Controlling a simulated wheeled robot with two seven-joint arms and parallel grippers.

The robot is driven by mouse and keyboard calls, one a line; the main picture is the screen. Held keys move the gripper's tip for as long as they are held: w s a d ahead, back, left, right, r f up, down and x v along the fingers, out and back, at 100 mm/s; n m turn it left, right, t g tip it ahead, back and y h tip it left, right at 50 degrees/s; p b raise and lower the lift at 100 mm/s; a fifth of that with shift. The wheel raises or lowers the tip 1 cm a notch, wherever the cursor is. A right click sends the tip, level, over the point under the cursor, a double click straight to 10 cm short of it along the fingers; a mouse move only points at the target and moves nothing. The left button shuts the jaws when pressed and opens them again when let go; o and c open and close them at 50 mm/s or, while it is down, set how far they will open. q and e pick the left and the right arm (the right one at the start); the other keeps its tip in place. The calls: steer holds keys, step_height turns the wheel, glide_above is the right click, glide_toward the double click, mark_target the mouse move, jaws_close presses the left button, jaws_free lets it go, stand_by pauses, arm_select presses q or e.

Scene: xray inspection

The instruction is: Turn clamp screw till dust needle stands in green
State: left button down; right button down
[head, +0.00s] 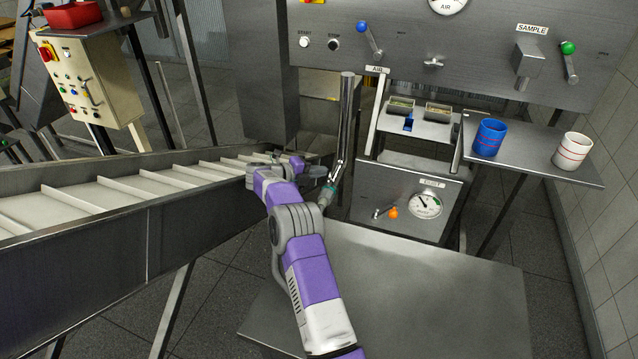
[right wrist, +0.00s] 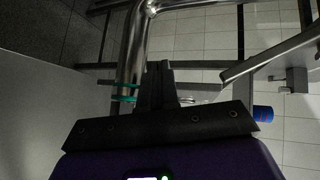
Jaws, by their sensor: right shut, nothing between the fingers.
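The dust gauge (head: 426,205) is on the lower steel panel in the head view. Its needle appears to point up and left, with a green patch at the right of the dial; the exact reading is too small to tell. A shiny steel pipe (head: 346,125) comes down left of that panel and has teal-green bands (right wrist: 125,92) around it in the right wrist view. My right gripper (head: 330,177) is shut and empty close beside the pipe's lower part. Its dark fingers (right wrist: 157,75) are right of the bands. I cannot make out the clamp screw clearly. My left gripper is out of view.
An orange-knobbed lever (head: 393,212) sits left of the gauge. A cleated conveyor (head: 130,190) runs along the left. A blue cup (head: 489,137) and a white cup (head: 572,151) stand on the right shelf. A bare steel table (head: 430,300) lies in front.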

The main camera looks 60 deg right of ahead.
steer(key=shift+d, duration=0.5)
stand_by(1.4)
